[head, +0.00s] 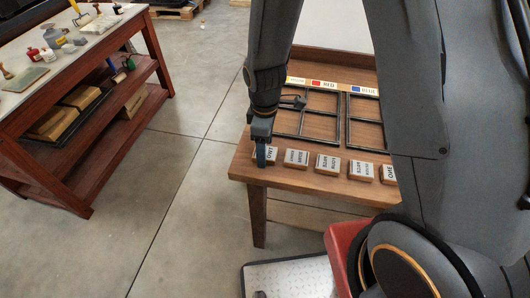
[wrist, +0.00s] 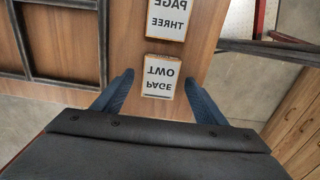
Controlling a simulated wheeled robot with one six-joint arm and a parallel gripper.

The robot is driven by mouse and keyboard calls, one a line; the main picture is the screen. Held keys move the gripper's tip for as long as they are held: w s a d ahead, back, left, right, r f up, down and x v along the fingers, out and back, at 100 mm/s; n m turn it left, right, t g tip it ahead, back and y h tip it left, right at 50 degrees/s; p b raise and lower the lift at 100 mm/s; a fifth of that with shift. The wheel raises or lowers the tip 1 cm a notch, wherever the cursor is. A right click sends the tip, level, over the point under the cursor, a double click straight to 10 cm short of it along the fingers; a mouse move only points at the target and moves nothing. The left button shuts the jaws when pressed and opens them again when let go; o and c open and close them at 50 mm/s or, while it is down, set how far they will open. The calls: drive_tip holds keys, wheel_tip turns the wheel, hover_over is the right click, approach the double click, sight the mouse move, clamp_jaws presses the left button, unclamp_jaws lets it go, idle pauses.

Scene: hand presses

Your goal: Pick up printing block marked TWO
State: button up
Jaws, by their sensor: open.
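My gripper (wrist: 158,82) is open, with one blue finger on each side of this block in the wrist view. In the head view my gripper (head: 262,155) points down at the block. I cannot tell whether the fingers touch it or how far down they reach.
A block marked PAGE THREE (wrist: 167,20) lies just beyond it, with a gap between. Several other blocks (head: 327,163) continue the row to the right. Dark frames (head: 345,133) lie behind on the table (head: 275,174). A red workbench (head: 75,110) stands left, across clear floor.

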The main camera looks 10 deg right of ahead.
drive_tip(key=shift+f, duration=0.45)
drive_tip(key=c, duration=1.2)
drive_tip(key=shift+r, duration=0.15)
